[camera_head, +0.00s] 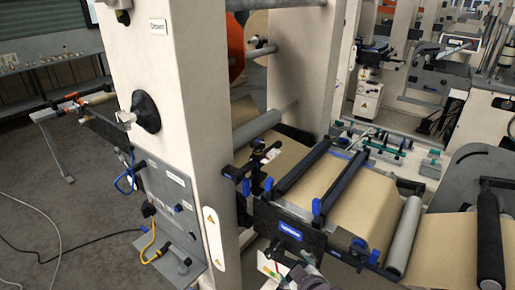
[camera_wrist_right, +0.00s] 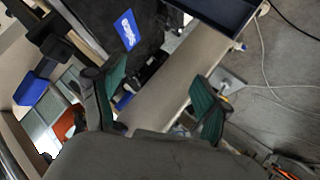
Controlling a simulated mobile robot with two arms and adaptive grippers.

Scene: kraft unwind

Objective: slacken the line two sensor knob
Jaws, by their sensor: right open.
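A black sensor bracket with blue knobs (camera_head: 268,183) sits at the left side of the kraft paper web (camera_head: 345,205). More blue knobs show along the black guide frame; I cannot tell which one is the line two knob. My right gripper (camera_head: 303,272) is low in the head view, below the frame's blue label (camera_head: 289,230), and only partly visible. In the right wrist view my right gripper (camera_wrist_right: 160,95) is open, with teal finger pads apart and nothing clearly between them. A blue knob (camera_wrist_right: 31,90) shows left of it, apart from the fingers. My left gripper is not in view.
A tall cream machine column (camera_head: 195,110) stands left of the web, with a grey panel and cables on its side. A grey roller (camera_head: 404,235) and a black roller (camera_head: 490,240) lie to the right. Open floor (camera_head: 60,220) is at the left.

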